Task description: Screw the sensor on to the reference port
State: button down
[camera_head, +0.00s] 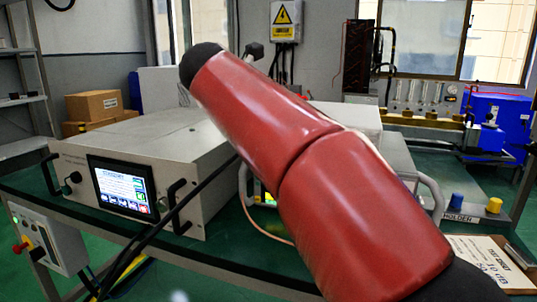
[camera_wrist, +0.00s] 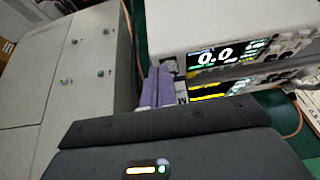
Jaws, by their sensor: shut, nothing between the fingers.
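My gripper (camera_wrist: 158,76) shows in the wrist view as a dark grey body with two purple fingers. The fingers are close together and hold nothing visible. They point at the left end of the front of a white meter (camera_wrist: 190,35) whose display reads 0.0; whether they touch it I cannot tell. A small dark fitting (camera_wrist: 168,66) shows just past the fingertips, partly covered; I cannot tell if it is the reference port. I cannot make out the sensor in either view. In the head view my red-sleeved arm hides my gripper and most of the meter.
A large grey generator (camera_head: 150,150) with a lit screen stands left of my arm, close beside the fingers. Dark cables run down in front of it. A blue cap (camera_head: 458,201) and a yellow cap (camera_head: 494,206) stand by a HOLDER label at right. A clipboard (camera_head: 485,250) lies front right.

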jog(key=shift+w+d, duration=0.2)
jog(key=shift+w, duration=0.35)
jog(key=shift+d+f, duration=0.1)
jog(key=shift+f, duration=0.25)
jog(key=shift+s+d, duration=0.1)
jog(key=shift+d, duration=0.1)
dwell(0.4)
jog(key=shift+s+d+r, duration=0.1)
jog(key=shift+d, duration=0.15)
jog(key=shift+s+d, duration=0.1)
jog(key=shift+d, duration=0.25)
jog(key=shift+s+d, duration=0.1)
jog(key=shift+d, duration=0.05)
dwell(0.3)
